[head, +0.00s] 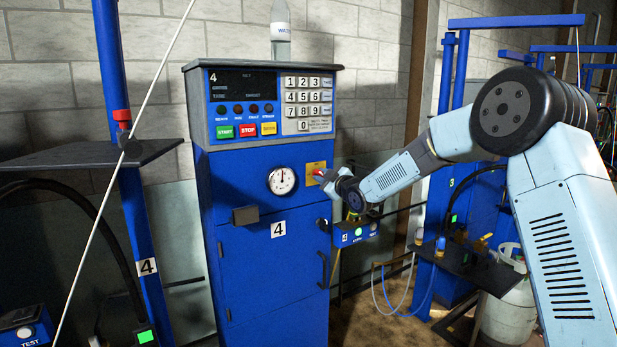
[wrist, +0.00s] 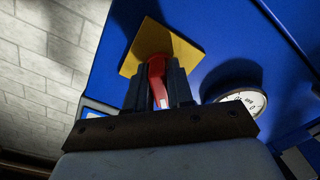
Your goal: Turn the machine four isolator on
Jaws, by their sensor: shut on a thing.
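The blue machine four cabinet (head: 265,265) stands in the middle of the head view, with a "4" label on its front. The isolator is a red handle (wrist: 156,82) on a yellow plate (wrist: 160,48) in the wrist view. In the head view the yellow plate (head: 315,170) is on the cabinet's upper right front, right of the round gauge (head: 282,181). My gripper (wrist: 158,88) is at the plate with its two dark fingers on either side of the red handle, shut on it. The fingers hide part of the handle.
A keypad and coloured buttons (head: 248,130) are above the gauge. A water bottle (head: 281,35) stands on top of the cabinet. A small control box (head: 355,234) is just below my gripper. A black shelf (head: 90,155) juts out at left.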

